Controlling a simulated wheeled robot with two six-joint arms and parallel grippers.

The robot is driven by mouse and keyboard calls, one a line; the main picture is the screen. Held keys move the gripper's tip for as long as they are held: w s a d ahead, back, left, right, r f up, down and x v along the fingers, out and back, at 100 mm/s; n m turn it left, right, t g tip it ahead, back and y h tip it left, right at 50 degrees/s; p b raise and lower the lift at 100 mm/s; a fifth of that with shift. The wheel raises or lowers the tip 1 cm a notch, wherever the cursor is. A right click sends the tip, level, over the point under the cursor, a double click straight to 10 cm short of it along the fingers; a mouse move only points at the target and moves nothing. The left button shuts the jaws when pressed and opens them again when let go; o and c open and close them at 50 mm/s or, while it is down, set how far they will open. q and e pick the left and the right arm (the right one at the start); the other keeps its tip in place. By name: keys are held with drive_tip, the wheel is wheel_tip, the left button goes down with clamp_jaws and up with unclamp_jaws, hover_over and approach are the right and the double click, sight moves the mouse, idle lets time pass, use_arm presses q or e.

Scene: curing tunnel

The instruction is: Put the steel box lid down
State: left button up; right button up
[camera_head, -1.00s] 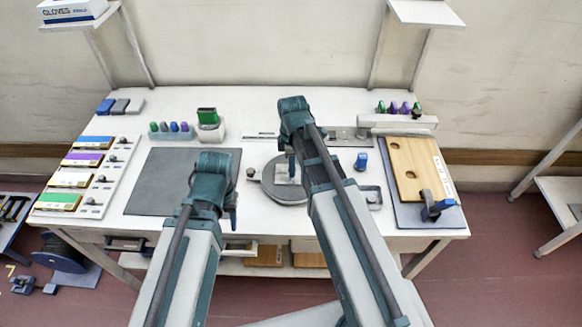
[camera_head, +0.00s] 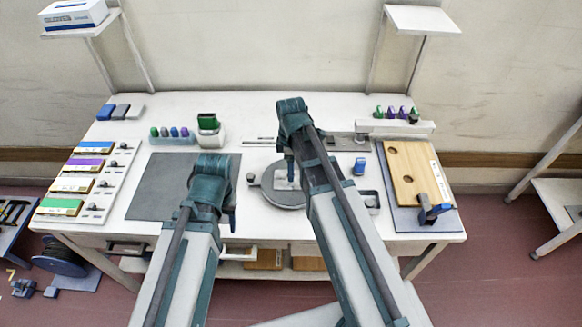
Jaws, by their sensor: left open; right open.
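A round grey steel disc (camera_head: 283,199) lies on the table in the middle, with a small lug at its left edge. A small pale, squarish piece (camera_head: 284,181) shows on the disc; I cannot tell whether it is the steel box lid. My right gripper (camera_head: 289,166) is open, hanging above the back of the disc, and is partly hidden by its own arm. Nothing is seen held in it. My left gripper (camera_head: 231,220) is open at the front right corner of the dark mat (camera_head: 165,188), mostly hidden behind its wrist.
Colored boxes (camera_head: 85,163) line the left edge. A green-topped holder (camera_head: 208,128) and small colored pieces (camera_head: 175,133) are at the back. The dark mat is clear.

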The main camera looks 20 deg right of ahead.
wheel_tip(320, 180, up, 10)
drive_tip(key=p, duration=0.9)
drive_tip(key=s+a+m+h, duration=0.1)
drive_tip(key=s+a+m, duration=0.9)
drive_tip(key=s, duration=0.4)
drive_tip(key=shift+s+a+r+m, duration=0.15)
drive_tip(key=shift+a+m, duration=0.1)
drive_tip(key=shift+m, duration=0.25)
wheel_tip(320, 180, down, 5)
drive_tip(key=b, duration=0.4)
drive_tip(key=shift+b, duration=0.4)
